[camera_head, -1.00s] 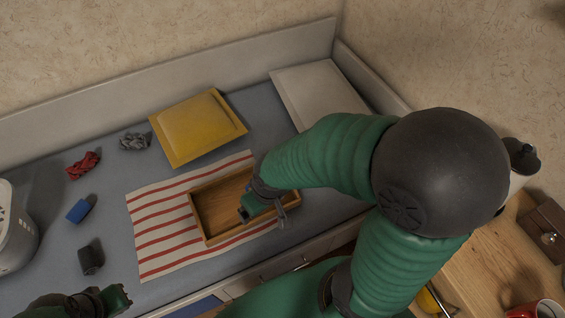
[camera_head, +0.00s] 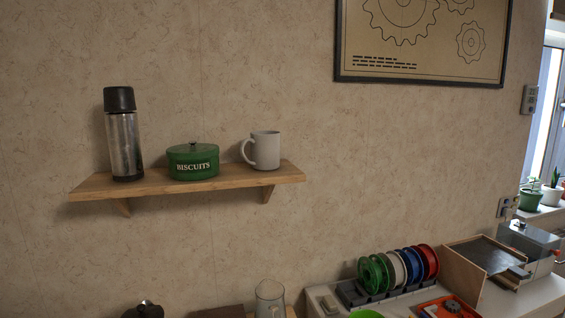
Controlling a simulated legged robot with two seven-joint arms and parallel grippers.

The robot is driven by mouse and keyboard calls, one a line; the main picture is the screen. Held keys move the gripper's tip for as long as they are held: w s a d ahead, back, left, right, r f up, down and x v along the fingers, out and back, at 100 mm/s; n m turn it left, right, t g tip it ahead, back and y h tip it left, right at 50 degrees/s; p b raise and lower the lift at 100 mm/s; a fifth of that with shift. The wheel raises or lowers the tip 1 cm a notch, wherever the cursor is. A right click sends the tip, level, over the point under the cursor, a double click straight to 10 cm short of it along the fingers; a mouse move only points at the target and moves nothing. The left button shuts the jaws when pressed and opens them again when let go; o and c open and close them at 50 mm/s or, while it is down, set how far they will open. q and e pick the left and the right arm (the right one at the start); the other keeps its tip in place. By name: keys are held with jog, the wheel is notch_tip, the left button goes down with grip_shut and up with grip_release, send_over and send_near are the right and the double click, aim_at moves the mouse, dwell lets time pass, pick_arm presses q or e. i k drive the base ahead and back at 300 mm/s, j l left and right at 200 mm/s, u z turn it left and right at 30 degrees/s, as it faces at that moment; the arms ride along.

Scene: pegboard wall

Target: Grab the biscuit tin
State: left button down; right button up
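The biscuit tin (camera_head: 193,161) is round and green, with a lid, a dark knob on top and the word BISCUITS in pale letters. It stands upright on a wooden wall shelf (camera_head: 230,182), between a steel flask with a black cap (camera_head: 123,140) on its left and a white mug (camera_head: 263,150) on its right. Neither gripper shows in the current head view, so their state cannot be seen.
Below the shelf, a glass jug (camera_head: 270,298) and a dark knob-topped object (camera_head: 143,310) show at the bottom edge. A rack of coloured discs (camera_head: 400,268) and a wooden-sided box (camera_head: 485,262) are at lower right. A framed gear print (camera_head: 420,45) hangs above.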

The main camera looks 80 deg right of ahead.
aim_at(201, 168)
jog(key=i+z, duration=0.1)
jog(key=z, duration=2)
